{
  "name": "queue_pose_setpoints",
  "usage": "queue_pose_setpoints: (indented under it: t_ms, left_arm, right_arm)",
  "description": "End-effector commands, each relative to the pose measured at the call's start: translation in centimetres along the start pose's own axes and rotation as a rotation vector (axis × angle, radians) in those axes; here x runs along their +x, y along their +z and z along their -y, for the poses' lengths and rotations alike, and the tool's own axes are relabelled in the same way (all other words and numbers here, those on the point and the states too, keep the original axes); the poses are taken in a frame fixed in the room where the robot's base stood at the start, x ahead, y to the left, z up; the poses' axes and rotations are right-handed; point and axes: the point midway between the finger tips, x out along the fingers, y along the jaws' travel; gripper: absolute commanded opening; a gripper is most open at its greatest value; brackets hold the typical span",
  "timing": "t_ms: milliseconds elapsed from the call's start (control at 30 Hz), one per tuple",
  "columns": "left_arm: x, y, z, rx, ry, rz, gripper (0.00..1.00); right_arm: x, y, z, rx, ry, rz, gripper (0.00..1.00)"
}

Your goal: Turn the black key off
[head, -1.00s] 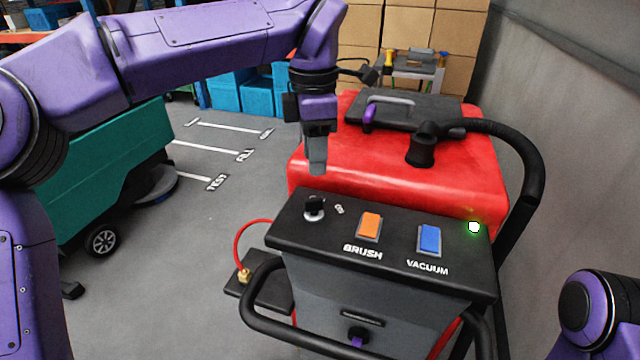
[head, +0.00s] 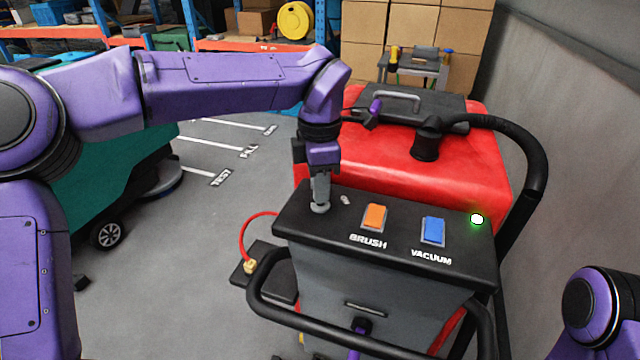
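The key switch (head: 320,209) sits at the left end of the black control panel (head: 400,250) of a red scrubber. Only its silver base ring shows; the black key itself is hidden behind my fingers. My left gripper (head: 320,203) points straight down over the switch, its fingertips at the key. From this side the fingers overlap, so I cannot tell whether they are closed on the key. The round light (head: 477,219) at the panel's right end glows green-white.
An orange BRUSH button (head: 374,217) and a blue VACUUM button (head: 433,231) are right of the switch. A black handlebar (head: 262,310) curves around the panel's front. The red tank (head: 440,180) and a black hose (head: 520,150) stand behind. A grey wall is at the right.

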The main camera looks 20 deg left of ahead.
Motion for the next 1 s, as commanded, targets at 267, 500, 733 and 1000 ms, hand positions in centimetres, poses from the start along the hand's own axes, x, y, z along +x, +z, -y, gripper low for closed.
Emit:
queue_pose_setpoints:
  t_ms: [267, 500, 733, 1000]
  left_arm:
    - [0.1, 0.0, 0.0, -0.036, -0.002, -0.002, 0.00]
    - [0.2, 0.0, 0.0, -0.173, -0.001, -0.002, 0.00]
    - [0.2, 0.0, 0.0, -0.381, -0.001, -0.001, 0.00]
    - [0.3, 0.0, 0.0, -0.636, 0.000, -0.003, 0.00]
  right_arm:
    - [0.1, 0.0, 0.0, 0.000, 0.000, 0.000, 0.00]
    - [0.2, 0.1, 0.0, 0.000, 0.000, 0.000, 0.00]
    - [0.7, 0.3, 0.1, 0.000, 0.000, 0.000, 0.00]
    - [1.5, 0.6, 0.1, 0.000, 0.000, 0.000, 0.00]
